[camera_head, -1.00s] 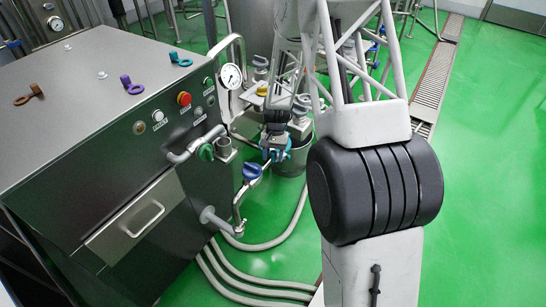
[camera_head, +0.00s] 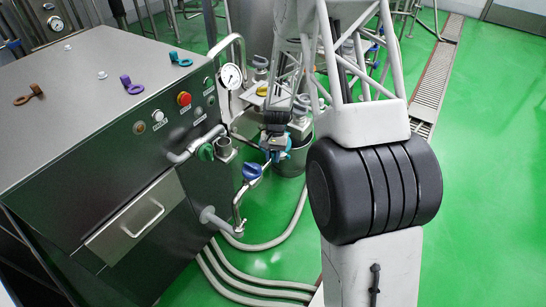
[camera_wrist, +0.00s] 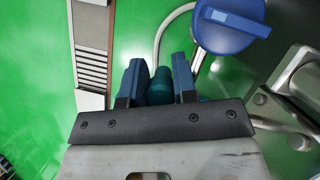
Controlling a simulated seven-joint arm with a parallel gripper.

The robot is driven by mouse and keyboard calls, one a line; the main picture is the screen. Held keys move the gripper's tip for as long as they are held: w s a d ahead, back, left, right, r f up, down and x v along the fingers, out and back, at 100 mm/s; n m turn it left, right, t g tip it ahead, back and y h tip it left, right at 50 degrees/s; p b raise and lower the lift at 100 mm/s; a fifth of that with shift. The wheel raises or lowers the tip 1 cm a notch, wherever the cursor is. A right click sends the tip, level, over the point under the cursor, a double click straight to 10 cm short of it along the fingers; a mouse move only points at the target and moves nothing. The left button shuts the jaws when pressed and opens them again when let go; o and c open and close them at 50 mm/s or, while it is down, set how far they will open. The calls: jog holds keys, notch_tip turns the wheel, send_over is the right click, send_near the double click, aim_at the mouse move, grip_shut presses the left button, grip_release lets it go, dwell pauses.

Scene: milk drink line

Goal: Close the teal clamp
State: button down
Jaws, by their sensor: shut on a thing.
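My gripper (camera_wrist: 158,75) has blue fingers, and they stand on either side of a dark teal part (camera_wrist: 160,86), which I take to be the teal clamp. The fingers are shut on it, and the palm hides its lower part. In the head view my gripper (camera_head: 274,146) is small, beyond the cabinet's front right corner, above and to the right of a blue valve handle (camera_head: 252,171). The clamp's hinge and latch cannot be made out. Another teal clamp (camera_head: 181,60) lies loose on the cabinet top.
A brown clamp (camera_head: 28,95) and a purple clamp (camera_head: 131,86) also lie on the steel cabinet (camera_head: 85,75). The blue handle (camera_wrist: 231,25) is close right of my fingers in the wrist view. Pipes, a green-handled valve (camera_head: 206,152), a gauge (camera_head: 231,76) and a bucket (camera_head: 294,160) crowd the area.

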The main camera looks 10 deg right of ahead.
aim_at(285, 154)
jog(key=shift+d, duration=0.1)
jog(key=d+n+h, duration=0.1)
jog(key=n, duration=0.1)
jog(key=w+d+n, duration=0.1)
jog(key=n, duration=0.1)
jog(key=shift+d+n+h, duration=0.4)
jog(key=d+n, duration=0.1)
jog(key=w+d+n+h, duration=0.1)
jog(key=n, duration=0.1)
jog(key=shift+w+n, duration=0.15)
jog(key=shift+n, duration=0.15)
jog(key=shift+w+d+n+t+h, duration=0.4)
jog(key=shift+w+n, duration=0.5)
jog(key=shift+n, duration=0.55)
jog(key=shift+w+d+n+t+h, duration=0.3)
jog(key=shift+w+n+h, duration=0.25)
jog(key=shift+w+n, duration=0.6)
jog(key=shift+w+d+n+t+h, duration=0.3)
jog(key=shift+w+d+n+h, duration=0.25)
jog(key=shift+n, duration=1.15)
jog(key=shift+w+a, duration=0.1)
jog(key=c, duration=0.9)
grip_release()
jog(key=shift+r, duration=0.1)
